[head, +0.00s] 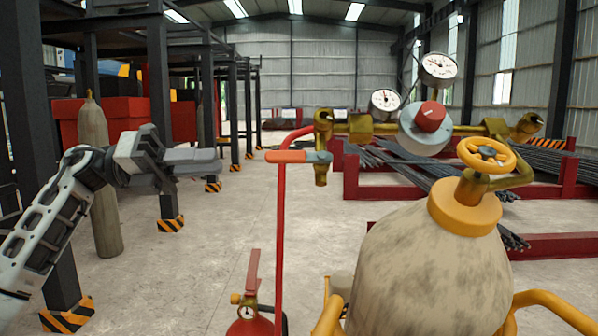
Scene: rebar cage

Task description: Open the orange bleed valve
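The orange bleed valve lever (288,157) lies level, pointing left from a grey-teal hub. The hub sits on a small brass valve body (321,172) that hangs from the left end of the brass manifold (361,128). My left gripper (216,161) is left of the lever, apart from it, with its fingers pointing right towards it. The fingers are seen side-on, so I cannot tell whether they are open or shut. Nothing shows held at the tips. My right gripper is not in view.
The manifold carries two gauges (438,68) and a red knob (431,116). A large cylinder (432,270) with a yellow handwheel (487,154) stands below right.

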